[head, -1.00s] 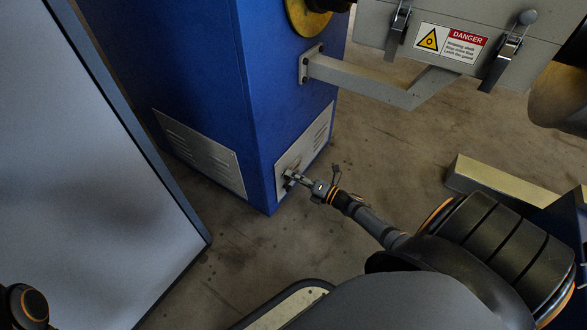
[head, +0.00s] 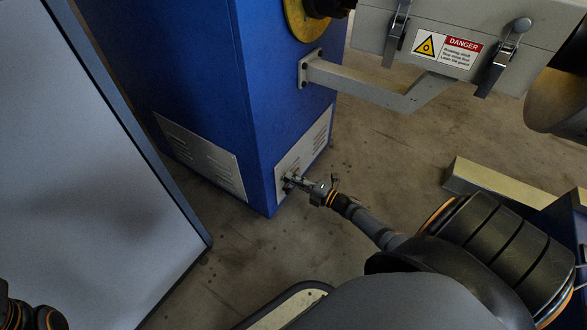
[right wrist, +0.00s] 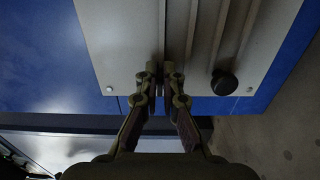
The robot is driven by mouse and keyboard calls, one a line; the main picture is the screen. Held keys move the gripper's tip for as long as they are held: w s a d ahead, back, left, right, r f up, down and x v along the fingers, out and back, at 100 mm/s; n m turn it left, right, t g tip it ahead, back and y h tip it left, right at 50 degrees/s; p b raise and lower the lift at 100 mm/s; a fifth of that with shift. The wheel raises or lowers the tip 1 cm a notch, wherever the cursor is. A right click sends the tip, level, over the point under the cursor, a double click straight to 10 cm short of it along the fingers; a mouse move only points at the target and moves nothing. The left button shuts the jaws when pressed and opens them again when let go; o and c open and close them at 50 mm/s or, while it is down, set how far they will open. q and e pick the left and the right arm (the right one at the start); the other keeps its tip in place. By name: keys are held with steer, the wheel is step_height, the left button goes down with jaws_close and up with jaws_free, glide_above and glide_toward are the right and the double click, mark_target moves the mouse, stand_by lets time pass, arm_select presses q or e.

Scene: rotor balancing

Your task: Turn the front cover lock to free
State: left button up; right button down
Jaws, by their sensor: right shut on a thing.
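The front cover is a light grey louvred panel (head: 316,142) low on the blue machine cabinet (head: 205,75). It also fills the upper part of the right wrist view (right wrist: 120,45). My right gripper (head: 289,184) reaches the cover's lower left part in the head view. In the right wrist view its two fingertips (right wrist: 161,72) are close together at the panel's lower edge, shut on a small part. That part, seemingly the cover lock, is mostly hidden by the fingers, so its turn position cannot be read.
A round black knob (right wrist: 224,83) sits on the cover right of my fingers. A vented side panel (head: 200,155) is on the cabinet's other face. A grey bracket (head: 375,85) and latched box (head: 450,25) are above. A large grey panel (head: 90,190) stands at left.

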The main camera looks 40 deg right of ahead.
steer(key=c, duration=1.5)
jaws_free()
steer(key=shift+s, duration=0.1)
steer(key=v, duration=1.2)
